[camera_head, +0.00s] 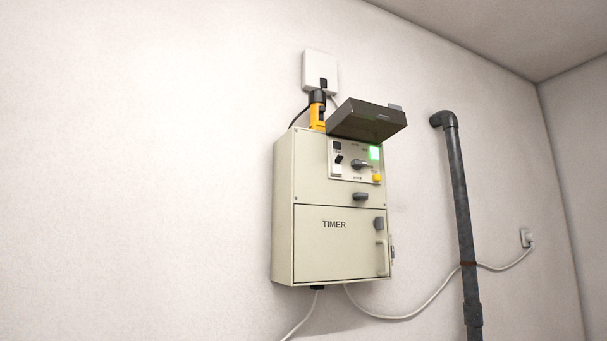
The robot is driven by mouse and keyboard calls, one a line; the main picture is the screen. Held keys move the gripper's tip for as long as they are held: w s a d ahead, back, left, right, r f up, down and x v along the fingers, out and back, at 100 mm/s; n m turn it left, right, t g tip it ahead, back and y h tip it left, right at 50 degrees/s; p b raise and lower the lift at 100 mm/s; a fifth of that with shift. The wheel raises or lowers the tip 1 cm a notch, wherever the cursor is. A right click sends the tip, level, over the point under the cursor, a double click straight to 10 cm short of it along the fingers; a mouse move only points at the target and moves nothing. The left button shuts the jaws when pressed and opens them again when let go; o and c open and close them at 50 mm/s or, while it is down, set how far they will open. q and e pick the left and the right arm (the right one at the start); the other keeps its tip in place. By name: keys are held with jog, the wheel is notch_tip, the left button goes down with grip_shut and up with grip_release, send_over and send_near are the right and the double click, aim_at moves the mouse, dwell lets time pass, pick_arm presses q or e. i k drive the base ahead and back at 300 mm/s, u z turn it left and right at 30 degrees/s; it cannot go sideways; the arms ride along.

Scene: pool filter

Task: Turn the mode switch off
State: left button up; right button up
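A beige control box (315,190) marked TIMER is mounted on the wall, right of the middle of the head view. Its dark flap (366,119) is raised, and a small panel shows beneath it. On the panel are a dark rotary knob (359,164), a small dark toggle (339,158), a green lit indicator (374,152) and a yellow button (376,178). The panel lettering is too small to read, so I cannot tell which control is the mode switch. Neither of my grippers shows.
The lower door has a handle (381,257) and a latch (379,223). A yellow-and-black connector (317,112) and a white outlet box (320,71) sit above. A dark pipe (460,200) and a white cable (415,309) are at right. The left wall is clear.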

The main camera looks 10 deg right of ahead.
aim_at(357, 164)
jog(key=u, duration=0.2)
jog(key=i, duration=0.9)
jog(key=z, duration=0.25)
